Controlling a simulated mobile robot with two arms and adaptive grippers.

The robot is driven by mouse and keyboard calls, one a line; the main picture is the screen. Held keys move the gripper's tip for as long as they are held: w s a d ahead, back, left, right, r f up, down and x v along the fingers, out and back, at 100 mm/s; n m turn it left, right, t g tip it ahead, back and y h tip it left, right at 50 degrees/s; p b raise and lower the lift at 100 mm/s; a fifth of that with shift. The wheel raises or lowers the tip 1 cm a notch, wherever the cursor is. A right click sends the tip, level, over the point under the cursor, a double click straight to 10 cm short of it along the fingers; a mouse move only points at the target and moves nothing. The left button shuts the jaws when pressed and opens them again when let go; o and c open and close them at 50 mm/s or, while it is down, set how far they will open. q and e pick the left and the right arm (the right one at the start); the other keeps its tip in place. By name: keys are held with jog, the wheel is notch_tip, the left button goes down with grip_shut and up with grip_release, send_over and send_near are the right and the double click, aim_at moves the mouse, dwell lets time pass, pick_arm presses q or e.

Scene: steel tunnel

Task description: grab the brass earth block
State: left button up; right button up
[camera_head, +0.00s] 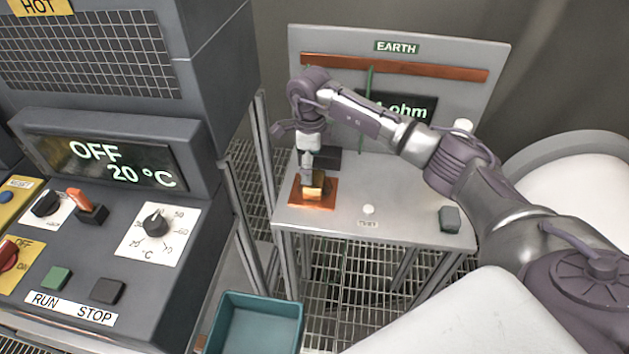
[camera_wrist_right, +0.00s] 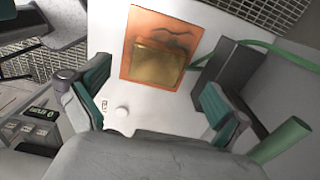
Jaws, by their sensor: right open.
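The brass earth block (camera_head: 314,187) sits on a square copper plate (camera_head: 301,199) at the front left of the grey earth bench (camera_head: 410,213). My right gripper (camera_head: 308,176) is just above the block and hides part of it. In the right wrist view the brass block (camera_wrist_right: 158,66) lies on the copper plate (camera_wrist_right: 150,20), beyond the gap between the fingers. My right gripper (camera_wrist_right: 156,82) is open, its green-padded fingers apart with nothing between them. My left gripper is in neither view.
A dark box (camera_head: 326,158) stands behind the block, with a green cable (camera_head: 370,90) near it. A round white button (camera_head: 368,209) and a dark block (camera_head: 449,219) are on the bench. A teal bin (camera_head: 256,300) and control cabinet (camera_head: 100,190) stand left.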

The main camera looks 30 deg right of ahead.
aim_at(314, 178)
jog(key=shift+s+f+p, duration=0.15)
jog(key=shift+f+p, duration=0.3)
jog(key=shift+f, duration=0.05)
jog(key=f, duration=0.1)
jog(key=f+p, duration=0.1)
jog(key=f, duration=0.1)
jog(key=shift+s+d+f+p, duration=0.2)
jog(key=shift+d+f+p, duration=0.1)
jog(key=shift+f+p, duration=0.05)
jog(key=shift+f, duration=0.4)
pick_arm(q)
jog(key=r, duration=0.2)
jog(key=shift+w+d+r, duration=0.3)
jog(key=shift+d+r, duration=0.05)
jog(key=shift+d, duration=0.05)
pick_arm(e)
jog(key=shift+c, duration=0.3)
jog(key=c, duration=1.3)
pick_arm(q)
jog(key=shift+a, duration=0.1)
pick_arm(e)
jog(key=shift+w, duration=0.1)
jog(key=shift+c, duration=1.4)
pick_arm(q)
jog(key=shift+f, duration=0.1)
pick_arm(e)
jog(key=shift+r, duration=0.2)
